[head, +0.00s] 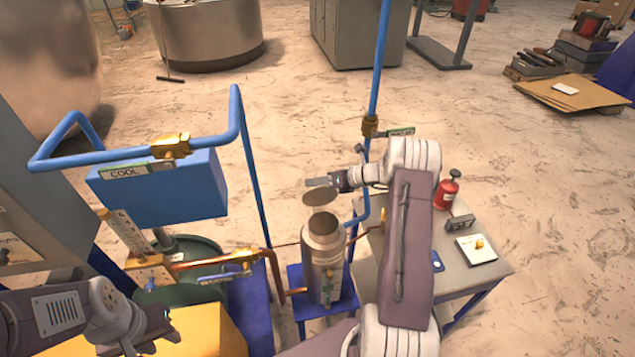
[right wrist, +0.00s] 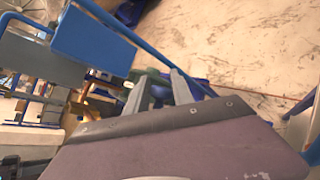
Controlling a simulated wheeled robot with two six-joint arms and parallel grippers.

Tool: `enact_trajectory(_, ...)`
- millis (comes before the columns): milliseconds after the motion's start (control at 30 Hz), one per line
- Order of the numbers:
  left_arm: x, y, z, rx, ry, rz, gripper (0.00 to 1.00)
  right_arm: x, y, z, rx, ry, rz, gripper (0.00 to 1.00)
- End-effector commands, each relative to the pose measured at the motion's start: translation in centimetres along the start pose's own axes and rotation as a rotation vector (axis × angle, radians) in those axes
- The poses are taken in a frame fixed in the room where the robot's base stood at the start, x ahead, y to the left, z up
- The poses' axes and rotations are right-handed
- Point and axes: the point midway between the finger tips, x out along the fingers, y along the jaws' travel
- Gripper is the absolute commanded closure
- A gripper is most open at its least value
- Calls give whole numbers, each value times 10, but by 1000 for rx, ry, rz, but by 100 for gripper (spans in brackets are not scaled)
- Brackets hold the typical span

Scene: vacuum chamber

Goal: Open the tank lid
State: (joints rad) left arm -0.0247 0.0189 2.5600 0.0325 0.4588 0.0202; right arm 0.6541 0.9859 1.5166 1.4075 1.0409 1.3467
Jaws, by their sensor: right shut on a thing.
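The tank (head: 324,262) is a grey metal cylinder on a blue stand in the head view. Its round mouth is uncovered and faces up. The lid (head: 320,196), a thin brownish disc, is above the mouth and apart from the rim. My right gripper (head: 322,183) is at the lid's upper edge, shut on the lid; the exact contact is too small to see. Its fingers (right wrist: 160,92) also show in the right wrist view, where I cannot make out the lid. My left gripper (head: 172,327) is low at the left, away from the tank; its jaw opening is unclear.
A blue box labelled COOL (head: 160,190) and blue pipes stand left of the tank. A copper pipe (head: 215,261) runs near it. A side table (head: 495,268) at right holds a red bottle (head: 448,190) and small items. My right arm passes over this table.

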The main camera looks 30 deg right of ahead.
Motion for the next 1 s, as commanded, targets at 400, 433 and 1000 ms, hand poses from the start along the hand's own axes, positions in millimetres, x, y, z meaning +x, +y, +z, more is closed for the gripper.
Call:
enact_trajectory(400,2,0,0,0,0,0,64,3,-3,-10,3,17,-6,100)
enact_trajectory(433,2,0,0,0,0,0,64,3,-3,-10,3,17,-6,100)
enact_trajectory(1000,1,0,0,0,0,0,64,2,-3,-6,3,11,-6,51)
